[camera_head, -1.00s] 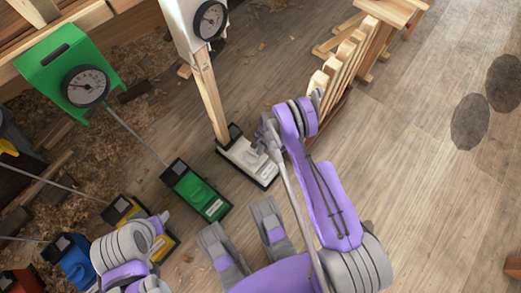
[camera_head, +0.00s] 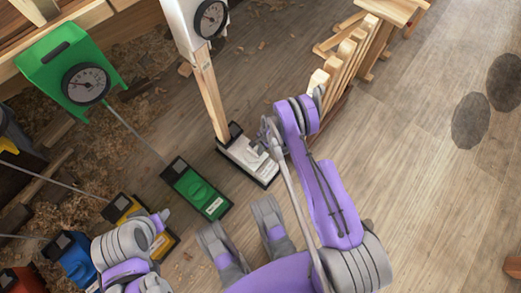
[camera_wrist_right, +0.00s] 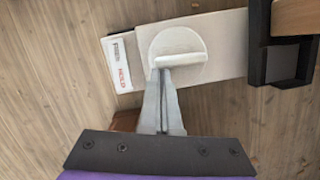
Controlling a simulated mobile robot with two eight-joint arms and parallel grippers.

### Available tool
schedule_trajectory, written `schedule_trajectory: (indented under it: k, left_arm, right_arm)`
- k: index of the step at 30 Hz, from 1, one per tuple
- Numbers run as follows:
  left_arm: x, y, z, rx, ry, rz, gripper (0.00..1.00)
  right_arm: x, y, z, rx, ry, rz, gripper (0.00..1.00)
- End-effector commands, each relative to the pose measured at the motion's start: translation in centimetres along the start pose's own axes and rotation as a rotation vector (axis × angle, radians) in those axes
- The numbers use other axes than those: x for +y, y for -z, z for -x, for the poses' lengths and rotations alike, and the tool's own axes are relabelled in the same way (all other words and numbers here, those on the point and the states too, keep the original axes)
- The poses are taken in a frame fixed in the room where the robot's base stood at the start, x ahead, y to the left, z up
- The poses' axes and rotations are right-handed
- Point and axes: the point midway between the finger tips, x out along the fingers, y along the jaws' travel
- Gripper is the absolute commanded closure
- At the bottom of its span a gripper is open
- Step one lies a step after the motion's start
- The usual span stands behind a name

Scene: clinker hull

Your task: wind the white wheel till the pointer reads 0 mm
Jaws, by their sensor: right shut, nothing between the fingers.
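The white device has a white base (camera_head: 238,153) on the floor, a wooden post and a white head (camera_head: 181,20) with a round dial (camera_head: 211,18). The dial's pointer is too small to read in mm. The white wheel (camera_wrist_right: 165,39) shows on the base in the right wrist view, a round disc with a raised bar across it. My right gripper (camera_head: 265,140) is low over the base. Its shut, empty fingers (camera_wrist_right: 164,72) end at the bar's near left side; whether they touch it I cannot tell. My left arm shows at lower left; its fingers cannot be made out.
A green device stands to the left, with a dial (camera_head: 86,84) and a green base (camera_head: 197,190). Yellow (camera_head: 123,208) and blue (camera_head: 72,262) bases lie further left. A wooden rack (camera_head: 345,55) stands beyond my right arm.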

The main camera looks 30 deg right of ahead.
Motion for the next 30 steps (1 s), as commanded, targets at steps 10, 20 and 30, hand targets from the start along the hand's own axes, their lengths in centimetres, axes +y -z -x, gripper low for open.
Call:
schedule_trajectory:
  k: [10, 20, 30]
  left_arm:
    - [0.00, 0.00, 0.00, 0.000, 0.000, 0.000, 0.50]
    - [0.00, 0.00, -0.01, 0.000, 0.000, 0.000, 0.50]
    - [0.00, 0.00, -0.01, 0.000, 0.000, 0.000, 0.50]
  right_arm:
    - [0.14, -0.40, -0.09, -0.005, 0.012, -0.053, 1.00]
    - [0.24, -0.51, -0.11, -0.005, 0.012, -0.050, 1.00]
    - [0.35, -0.60, -0.13, -0.005, 0.012, -0.050, 1.00]
